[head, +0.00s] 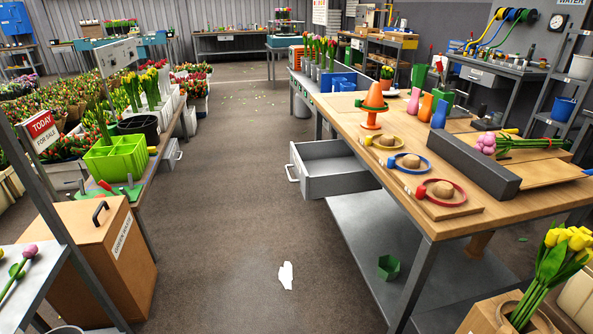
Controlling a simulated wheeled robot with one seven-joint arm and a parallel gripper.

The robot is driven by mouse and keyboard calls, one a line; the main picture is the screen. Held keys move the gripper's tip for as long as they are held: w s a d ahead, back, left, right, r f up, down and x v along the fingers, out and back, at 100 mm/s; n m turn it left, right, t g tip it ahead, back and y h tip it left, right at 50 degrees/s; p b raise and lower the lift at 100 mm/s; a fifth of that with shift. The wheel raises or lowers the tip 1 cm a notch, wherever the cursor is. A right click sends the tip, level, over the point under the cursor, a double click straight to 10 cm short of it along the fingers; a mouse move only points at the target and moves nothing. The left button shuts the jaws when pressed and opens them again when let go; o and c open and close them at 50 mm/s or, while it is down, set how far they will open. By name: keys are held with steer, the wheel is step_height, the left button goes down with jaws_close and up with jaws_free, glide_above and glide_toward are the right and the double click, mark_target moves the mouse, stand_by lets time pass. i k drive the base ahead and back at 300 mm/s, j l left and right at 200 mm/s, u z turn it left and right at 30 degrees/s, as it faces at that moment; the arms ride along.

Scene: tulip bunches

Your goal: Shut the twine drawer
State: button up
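A grey metal drawer (345,186) stands pulled out to the left from under the wooden workbench (540,206). It has a pale bar handle (292,173) on its front, which faces left toward the aisle. The part of its inside that I can see looks empty. I see no label on it that names twine.
The aisle floor (235,200) left of the drawer is clear except for a white scrap (286,275). A smaller grey drawer (172,152) shows under the left table. A lower shelf (365,240) lies below the workbench.

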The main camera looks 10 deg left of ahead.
mark_target(327, 168)
steer(key=i+j+u, duration=0.1)
steer(key=i+j, duration=0.2)
steer(key=i, duration=0.2)
steer(key=i+j+u, duration=0.15)
steer(key=i+j, duration=0.15)
steer(key=i, duration=0.25)
steer(key=i+j+u, duration=0.1)
steer(key=i, duration=0.45)
steer(key=i+j+u, duration=0.15)
steer(key=i+j, duration=0.15)
steer(key=i, duration=0.25)
steer(key=i+j+u, duration=0.1)
steer(key=i, duration=0.45)
